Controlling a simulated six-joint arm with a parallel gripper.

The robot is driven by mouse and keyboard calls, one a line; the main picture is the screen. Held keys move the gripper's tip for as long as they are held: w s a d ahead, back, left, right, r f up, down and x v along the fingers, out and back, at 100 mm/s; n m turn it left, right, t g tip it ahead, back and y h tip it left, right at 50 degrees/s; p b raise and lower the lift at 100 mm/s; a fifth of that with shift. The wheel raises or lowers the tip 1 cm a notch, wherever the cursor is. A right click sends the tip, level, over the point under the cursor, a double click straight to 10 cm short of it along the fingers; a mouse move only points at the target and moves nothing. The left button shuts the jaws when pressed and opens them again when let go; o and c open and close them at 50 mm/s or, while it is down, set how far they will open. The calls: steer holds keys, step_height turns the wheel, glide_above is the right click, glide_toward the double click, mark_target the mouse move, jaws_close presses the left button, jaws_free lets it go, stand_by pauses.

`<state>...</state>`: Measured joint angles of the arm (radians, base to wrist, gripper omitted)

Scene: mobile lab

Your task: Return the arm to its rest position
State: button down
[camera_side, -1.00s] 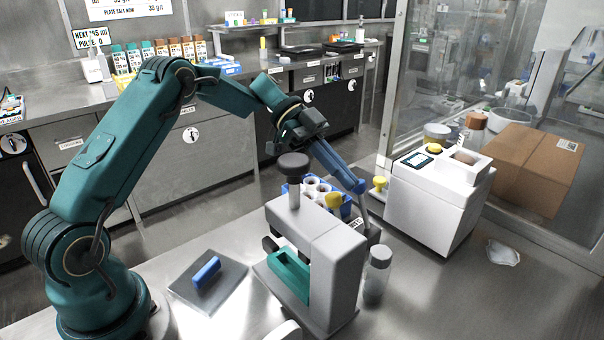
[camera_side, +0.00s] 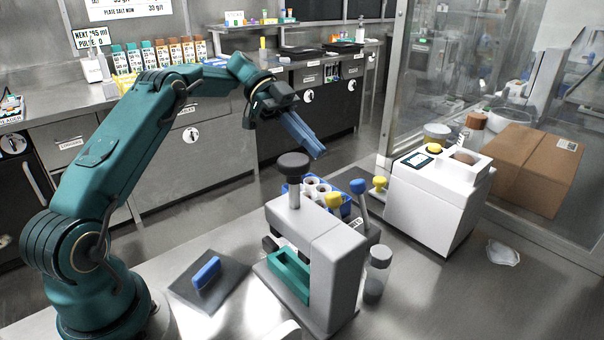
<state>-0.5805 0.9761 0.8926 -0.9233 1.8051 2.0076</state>
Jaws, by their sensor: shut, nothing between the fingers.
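My gripper (camera_side: 318,153) has blue fingers and hangs in the air above and behind the bench devices. The fingers are together with nothing between them, pointing down and to the right. My teal arm is bent, with its elbow high at the left. Below the gripper, a blue-knobbed stick (camera_side: 358,190) and a yellow-knobbed one (camera_side: 333,201) stand by a blue rack (camera_side: 345,186). The gripper is clear of them.
A grey press-like device (camera_side: 335,260) with a dark knob and teal tray stands in front. A white machine (camera_side: 430,215) is at right, near a cardboard box (camera_side: 530,165). A blue piece (camera_side: 206,271) lies on a dark mat (camera_side: 185,290).

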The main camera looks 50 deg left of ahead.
steer(key=s+d+r+y, duration=0.5)
steer(key=s+d+r, duration=0.4)
steer(key=s+d, duration=0.15)
steer(key=s+a+f+n+t+y, duration=0.4)
steer(key=s+f+n+y, duration=0.3)
steer(key=n, duration=0.9)
steer(key=s+a+f, duration=0.1)
steer(key=s+f, duration=0.2)
steer(key=shift+s+f, duration=0.35)
